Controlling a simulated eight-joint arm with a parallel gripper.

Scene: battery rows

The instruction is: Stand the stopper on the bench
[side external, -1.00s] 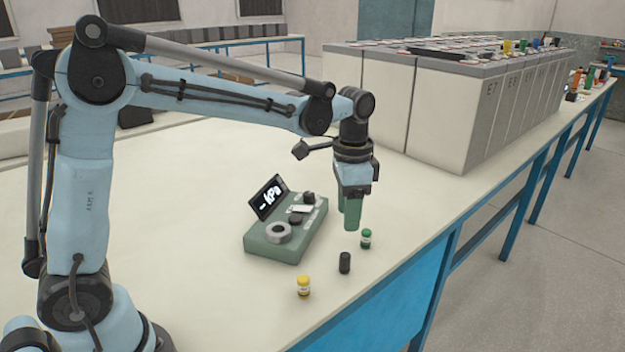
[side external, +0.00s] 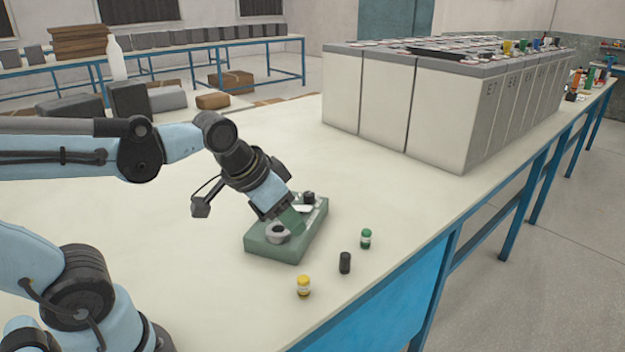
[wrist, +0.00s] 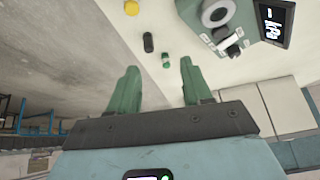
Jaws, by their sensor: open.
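No object is plainly marked as the stopper. A small black cylinder (side external: 345,263) stands upright on the bench (side external: 420,210), between a yellow-capped vial (side external: 303,286) and a green-capped vial (side external: 366,239). These also show in the wrist view as the black cylinder (wrist: 148,42), yellow vial (wrist: 131,8) and green vial (wrist: 166,60). My gripper (side external: 291,220) is open and empty, tilted, its green fingers overlapping the green device (side external: 273,249) in the side view. I cannot tell whether they touch it. The fingertips (wrist: 158,68) are apart in the wrist view.
The device has a grey ring (side external: 277,232) and a dark knob (side external: 309,197); its lit display (wrist: 272,22) shows in the wrist view. Large pale battery cases (side external: 440,110) stand at the back right. The bench edge runs close to the vials.

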